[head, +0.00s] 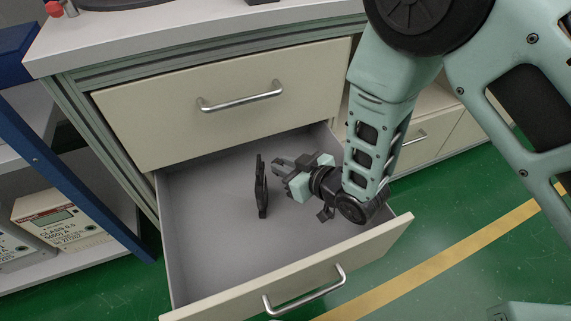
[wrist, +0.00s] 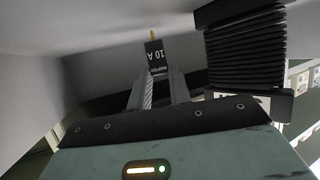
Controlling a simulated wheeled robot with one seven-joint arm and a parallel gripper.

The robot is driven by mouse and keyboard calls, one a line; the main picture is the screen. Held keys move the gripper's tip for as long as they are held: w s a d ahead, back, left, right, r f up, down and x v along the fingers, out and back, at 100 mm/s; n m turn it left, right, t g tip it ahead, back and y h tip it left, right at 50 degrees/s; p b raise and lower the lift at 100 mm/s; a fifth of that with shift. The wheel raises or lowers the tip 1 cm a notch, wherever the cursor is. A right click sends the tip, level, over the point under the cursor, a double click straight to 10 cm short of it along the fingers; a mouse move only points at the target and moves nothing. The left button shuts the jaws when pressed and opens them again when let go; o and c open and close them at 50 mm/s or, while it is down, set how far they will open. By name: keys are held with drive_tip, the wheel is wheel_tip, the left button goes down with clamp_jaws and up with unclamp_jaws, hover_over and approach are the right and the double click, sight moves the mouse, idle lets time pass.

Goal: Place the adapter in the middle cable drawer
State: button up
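In the head view my gripper (head: 281,167) reaches leftward inside an open drawer (head: 205,215), and the adapter cannot be made out clearly there. This drawer is pulled out below a shut drawer (head: 225,105); whether another lies under it is hidden. A thin black upright thing (head: 261,187) shows beside my fingertips.
A black ribbed object (wrist: 245,50) is close on the right in the wrist view. The open drawer's front (head: 300,275) and side walls surround my gripper. A blue-framed shelf (head: 85,150) with a labelled meter box (head: 65,217) stands at left. The drawer floor looks mostly bare.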

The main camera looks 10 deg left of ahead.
drive_tip(key=o, duration=0.4)
drive_tip(key=shift+r, duration=0.25)
drive_tip(key=p+v, duration=0.1)
drive_tip(key=v, duration=0.1)
drive_tip(key=p+v, duration=0.1)
drive_tip(key=v, duration=0.2)
drive_tip(key=p+v, duration=0.1)
drive_tip(key=v, duration=0.1)
drive_tip(key=shift+s+d+r, duration=0.15)
drive_tip(key=shift+d+r, duration=0.05)
drive_tip(key=shift+r, duration=0.3)
drive_tip(key=s+d+r+m+g+h, duration=0.1)
drive_tip(key=d+r+m+g+h, duration=0.15)
drive_tip(key=d+r+h, duration=0.4)
drive_tip(key=s+d+r+g+h, duration=0.1)
drive_tip(key=s+d+r, duration=0.2)
drive_tip(key=s, duration=0.2)
drive_tip(key=s+d+r+g+h, duration=0.1)
drive_tip(key=s+d+r+g, duration=0.1)
drive_tip(key=s+d+r, duration=0.1)
drive_tip(key=s+d+r+g+h, duration=0.2)
drive_tip(key=s+d+r, duration=0.1)
drive_tip(key=s+r, duration=0.2)
drive_tip(key=shift+s+r+m+g, duration=0.1)
drive_tip(key=shift+s+m+g, duration=0.1)
drive_tip(key=shift+s, duration=0.3)
drive_tip(key=shift+s+r+m+g, duration=0.1)
drive_tip(key=shift+s+m, duration=0.05)
drive_tip(key=shift+s, duration=0.35)
